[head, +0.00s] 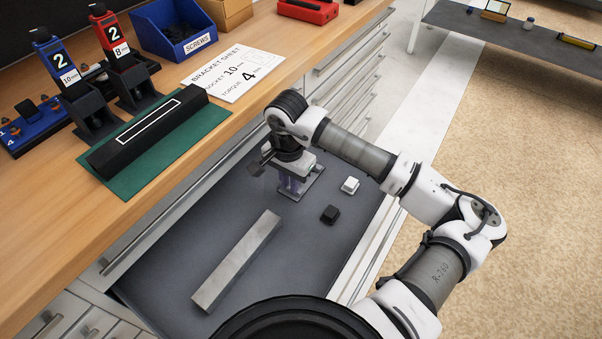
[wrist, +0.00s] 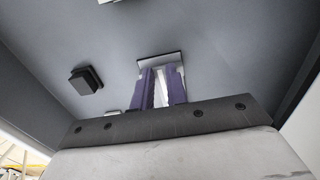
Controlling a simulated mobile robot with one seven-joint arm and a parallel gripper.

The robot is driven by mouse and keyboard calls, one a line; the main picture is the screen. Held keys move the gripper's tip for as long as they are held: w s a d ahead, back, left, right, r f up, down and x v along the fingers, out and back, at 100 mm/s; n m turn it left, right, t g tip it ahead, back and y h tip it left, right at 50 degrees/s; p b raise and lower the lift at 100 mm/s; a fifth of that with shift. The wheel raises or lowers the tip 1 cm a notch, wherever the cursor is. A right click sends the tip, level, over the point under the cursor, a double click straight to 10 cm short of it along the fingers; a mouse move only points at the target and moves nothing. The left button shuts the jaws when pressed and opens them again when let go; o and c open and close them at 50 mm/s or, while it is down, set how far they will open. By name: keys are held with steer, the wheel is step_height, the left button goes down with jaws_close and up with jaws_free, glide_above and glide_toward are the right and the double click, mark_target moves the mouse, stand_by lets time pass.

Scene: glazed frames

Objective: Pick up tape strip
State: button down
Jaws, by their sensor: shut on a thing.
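My gripper (head: 291,189) is down in the open drawer (head: 225,225), near its far end. In the wrist view its two purple fingers (wrist: 162,74) are closed around a narrow pale piece (wrist: 161,92), which I take to be the tape strip. A flat grey piece with a light edge (wrist: 160,58) shows at the fingertips. Whether it is part of the held piece, I cannot tell. The fingers hide most of what is held. In the head view the gripper covers much of it.
A long grey metal bar (head: 237,260) lies in the drawer. A small black block (head: 330,214) and a small white block (head: 350,185) lie right of the gripper. A black box on a green mat (head: 130,187) sits on the wooden bench beside the drawer.

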steer(key=shift+r, duration=0.1)
step_height(320, 180, up, 24)
steer(key=p, duration=0.1)
stand_by(1.2)
